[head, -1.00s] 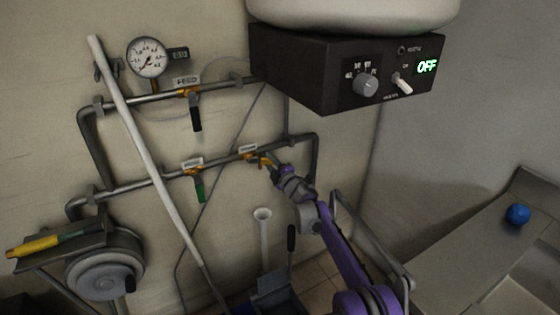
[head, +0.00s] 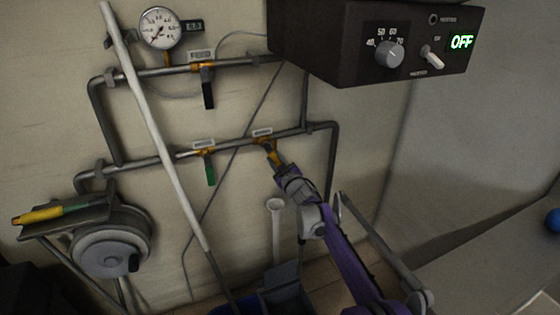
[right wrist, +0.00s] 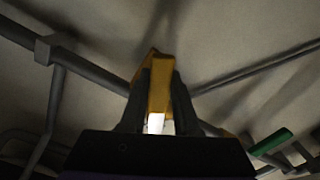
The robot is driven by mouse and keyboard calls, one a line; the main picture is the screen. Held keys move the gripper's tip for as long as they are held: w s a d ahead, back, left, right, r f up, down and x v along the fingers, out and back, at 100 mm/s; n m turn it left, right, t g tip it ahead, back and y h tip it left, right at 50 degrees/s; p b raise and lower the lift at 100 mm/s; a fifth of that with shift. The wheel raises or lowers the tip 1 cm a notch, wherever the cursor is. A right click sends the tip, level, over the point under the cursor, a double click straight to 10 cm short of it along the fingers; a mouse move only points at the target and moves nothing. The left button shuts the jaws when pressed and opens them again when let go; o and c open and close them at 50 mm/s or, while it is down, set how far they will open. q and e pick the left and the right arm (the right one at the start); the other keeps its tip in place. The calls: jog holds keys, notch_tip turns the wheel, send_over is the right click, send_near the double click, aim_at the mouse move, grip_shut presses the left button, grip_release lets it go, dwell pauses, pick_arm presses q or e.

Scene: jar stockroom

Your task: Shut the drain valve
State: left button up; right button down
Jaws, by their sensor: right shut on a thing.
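The lower pipe carries two valves with small labels that I cannot read clearly. The right-hand valve (head: 264,144) has a yellow handle (right wrist: 160,84). My right gripper (head: 277,163) is shut on this handle, which slants down and slightly right from the pipe in the head view. In the right wrist view, the two dark fingers of the right gripper (right wrist: 158,106) sit on either side of the yellow handle. The left-hand valve has a green handle (head: 211,171) hanging straight down. It also shows in the right wrist view (right wrist: 270,142). My left gripper is not in view.
The upper pipe holds a valve labelled FEED with a black handle (head: 208,95) hanging down. A pale pole (head: 160,140) leans across both pipes. A dark control box (head: 340,45) reading OFF juts out above right. A hose reel (head: 112,240) is lower left.

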jog(key=shift+s+a+f+m+b, duration=0.2)
jog(key=shift+a+m+b, duration=0.25)
jog(key=shift+m, duration=0.5)
jog(key=shift+s+a+f+m+b, duration=0.1)
jog(key=shift+s+a+m+b, duration=0.2)
jog(key=shift+a+m, duration=0.45)
jog(key=shift+s+a+f+m+b, duration=0.15)
jog(key=shift+a+m+b, duration=0.25)
jog(key=shift+m, duration=0.7)
jog(key=c, duration=0.6)
grip_release()
jog(key=shift+c, duration=0.2)
jog(key=shift+s+d, duration=0.1)
jog(key=p+v, duration=0.1)
jog(key=v, duration=0.9)
jog(key=shift+s, duration=0.3)
jog(key=shift+d, duration=0.1)
